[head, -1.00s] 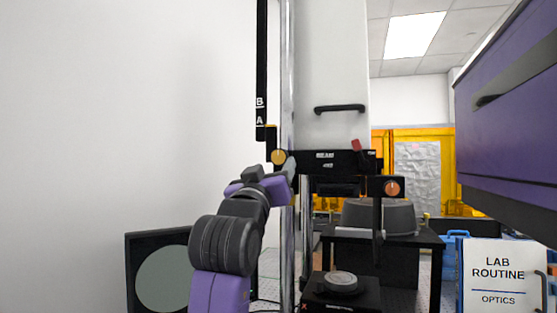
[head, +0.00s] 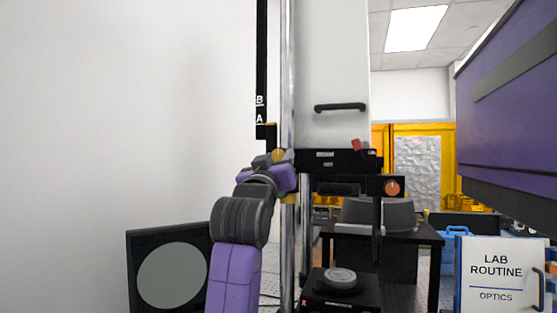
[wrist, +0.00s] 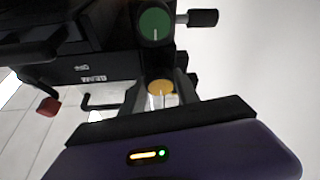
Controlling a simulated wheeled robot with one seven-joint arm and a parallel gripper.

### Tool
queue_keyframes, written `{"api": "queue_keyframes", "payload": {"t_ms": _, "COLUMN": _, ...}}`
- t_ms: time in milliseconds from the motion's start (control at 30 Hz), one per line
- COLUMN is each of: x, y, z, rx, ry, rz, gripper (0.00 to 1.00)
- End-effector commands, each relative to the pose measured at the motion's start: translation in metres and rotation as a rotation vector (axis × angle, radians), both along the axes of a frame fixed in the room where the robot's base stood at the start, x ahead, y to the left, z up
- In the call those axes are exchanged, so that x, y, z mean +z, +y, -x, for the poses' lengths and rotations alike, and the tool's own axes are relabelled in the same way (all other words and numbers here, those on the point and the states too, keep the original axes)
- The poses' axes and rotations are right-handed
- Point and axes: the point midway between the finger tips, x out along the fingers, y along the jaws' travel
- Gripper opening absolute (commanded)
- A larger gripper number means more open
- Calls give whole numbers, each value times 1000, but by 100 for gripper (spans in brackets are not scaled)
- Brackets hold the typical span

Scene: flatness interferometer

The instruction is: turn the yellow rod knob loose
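The yellow rod knob (head: 278,154) sits on the dark bracket beside the chrome post in the head view, partly covered by my gripper. In the wrist view the round yellow knob (wrist: 160,87) shows between the two grey fingers of my gripper (wrist: 161,96), with a pale line just below it. The fingers stand apart, one on each side of the knob. I cannot tell whether they touch it. In the head view my gripper (head: 272,160) is in front of the knob and its fingertips are mostly hidden.
A green round knob (wrist: 155,24) and a black side knob (wrist: 203,18) are close beyond the yellow knob. The chrome post (head: 288,235) runs just right of my arm. An orange knob (head: 392,188) is on the right. A dark-framed disc (head: 171,275) stands at lower left.

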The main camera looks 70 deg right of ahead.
Motion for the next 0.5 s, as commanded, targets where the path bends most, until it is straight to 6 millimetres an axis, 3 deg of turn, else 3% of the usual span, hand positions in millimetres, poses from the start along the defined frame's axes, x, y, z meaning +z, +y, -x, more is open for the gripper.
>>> {"api": "queue_keyframes", "payload": {"t_ms": 500, "x": -5, "y": 1, "z": -1, "rx": 1, "ry": -113, "rz": -7, "gripper": 0}}
